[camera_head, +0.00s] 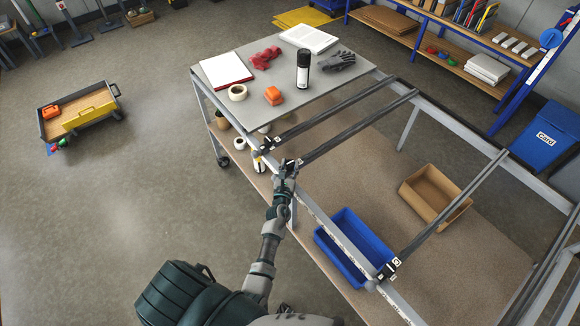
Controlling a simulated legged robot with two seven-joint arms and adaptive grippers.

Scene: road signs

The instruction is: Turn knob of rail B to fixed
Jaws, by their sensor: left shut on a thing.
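Several dark rails cross the grey metal frame of the table. The middle rail (360,127) ends at the frame's left bar in a small black block with a white label (298,162); its letter is too small to read. My left gripper (286,170) is at this block, shut on what seems to be its knob, which it mostly hides. A second rail (335,106) ends at another block (266,146) just beyond. A third rail (450,204) ends at a block (388,269) nearer me, to the right. My right gripper is not in view.
A blue bin (352,245) and a brown box (434,196) stand on the lower shelf. Open floor lies to the left, with a cart (78,110) farther off.

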